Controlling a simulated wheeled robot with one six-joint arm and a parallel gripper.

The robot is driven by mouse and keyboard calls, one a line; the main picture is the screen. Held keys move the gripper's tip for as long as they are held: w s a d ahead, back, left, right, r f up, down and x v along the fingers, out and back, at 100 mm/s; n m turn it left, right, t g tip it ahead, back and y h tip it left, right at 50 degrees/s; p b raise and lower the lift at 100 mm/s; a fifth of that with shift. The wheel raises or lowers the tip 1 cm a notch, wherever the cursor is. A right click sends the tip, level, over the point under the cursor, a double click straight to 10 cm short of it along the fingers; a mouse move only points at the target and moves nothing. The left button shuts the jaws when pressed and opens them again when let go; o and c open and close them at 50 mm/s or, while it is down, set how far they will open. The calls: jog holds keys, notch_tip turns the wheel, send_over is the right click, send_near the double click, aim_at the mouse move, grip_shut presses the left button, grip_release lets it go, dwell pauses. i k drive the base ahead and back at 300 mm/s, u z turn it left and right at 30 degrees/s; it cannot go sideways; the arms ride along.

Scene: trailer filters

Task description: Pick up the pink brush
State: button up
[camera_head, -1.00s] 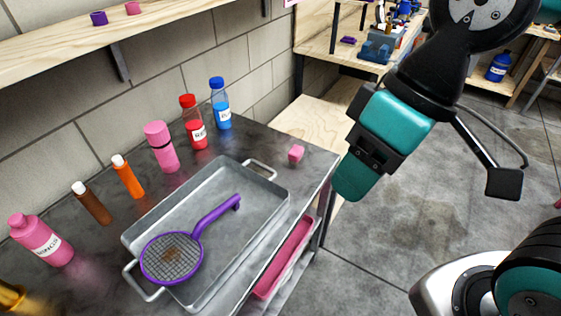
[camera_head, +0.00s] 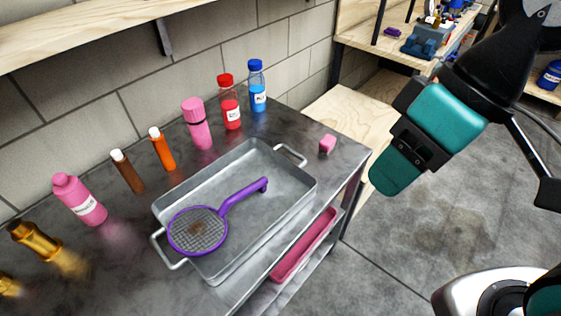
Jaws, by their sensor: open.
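No brush with visible bristles shows in pink. A small pink block (camera_head: 327,144) lies on the dark counter (camera_head: 345,160) near its right edge; I cannot tell if it is a brush. My gripper (camera_head: 470,185) hangs at the right, over the floor beyond the counter's edge, apart from everything on the counter. It is open, with nothing seen in it.
A grey metal tray (camera_head: 298,203) on the counter holds a purple-rimmed mesh strainer (camera_head: 197,230). Several bottles, including a pink bottle (camera_head: 80,200) and a pink flask (camera_head: 197,125), stand along the wall. A pink bin (camera_head: 304,245) sits on the shelf below.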

aim_at(327, 145)
jog(key=z, duration=1.75)
jog(key=i, duration=1.9)
jog(key=u, duration=4.3)
